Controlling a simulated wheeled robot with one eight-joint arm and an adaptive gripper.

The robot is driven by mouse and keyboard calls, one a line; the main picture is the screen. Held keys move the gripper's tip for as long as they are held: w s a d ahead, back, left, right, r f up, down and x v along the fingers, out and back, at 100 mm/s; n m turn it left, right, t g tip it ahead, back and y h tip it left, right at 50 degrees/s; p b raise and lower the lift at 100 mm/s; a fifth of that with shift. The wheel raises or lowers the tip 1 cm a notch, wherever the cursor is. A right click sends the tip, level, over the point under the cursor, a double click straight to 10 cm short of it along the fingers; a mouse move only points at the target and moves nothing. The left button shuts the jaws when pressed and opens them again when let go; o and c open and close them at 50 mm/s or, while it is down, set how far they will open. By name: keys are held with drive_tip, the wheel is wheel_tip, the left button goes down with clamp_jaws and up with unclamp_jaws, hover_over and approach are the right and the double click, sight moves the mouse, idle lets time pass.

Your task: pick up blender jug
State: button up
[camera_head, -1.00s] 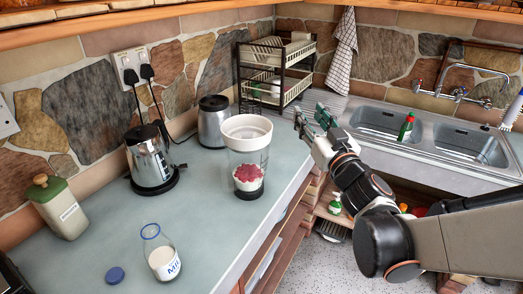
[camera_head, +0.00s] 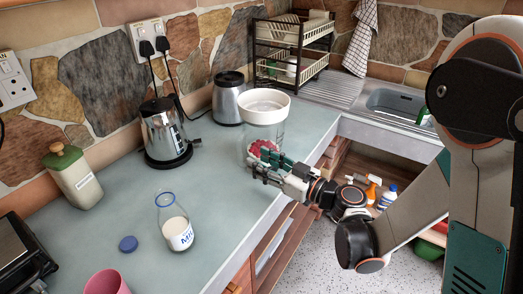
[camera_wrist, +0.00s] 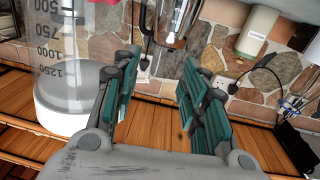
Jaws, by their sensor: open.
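The blender jug (camera_head: 264,132) stands upright on the counter, clear-sided with a wide white top and red contents low down. In the wrist view the jug (camera_wrist: 75,55) appears upside down at the left, with volume marks and its white rim. My gripper (camera_head: 262,166) is open at the jug's near side, overlapping its lower part in the head view. In the wrist view my gripper (camera_wrist: 160,65) has nothing between its fingers, and the jug lies beside the left finger. The jug's base is partly hidden by my gripper. I cannot tell whether they touch.
A milk bottle (camera_head: 174,222), a blue cap (camera_head: 128,244) and a pink cup (camera_head: 106,283) are nearer on the counter (camera_head: 215,195). A dish rack (camera_head: 292,50) stands at the back.

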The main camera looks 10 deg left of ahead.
sight(242, 151)
drive_tip(key=b+x, duration=0.2)
drive_tip(key=x, duration=0.6)
drive_tip(key=shift+w+a+r, duration=0.15)
drive_tip(key=shift+a, duration=0.05)
clamp_jaws()
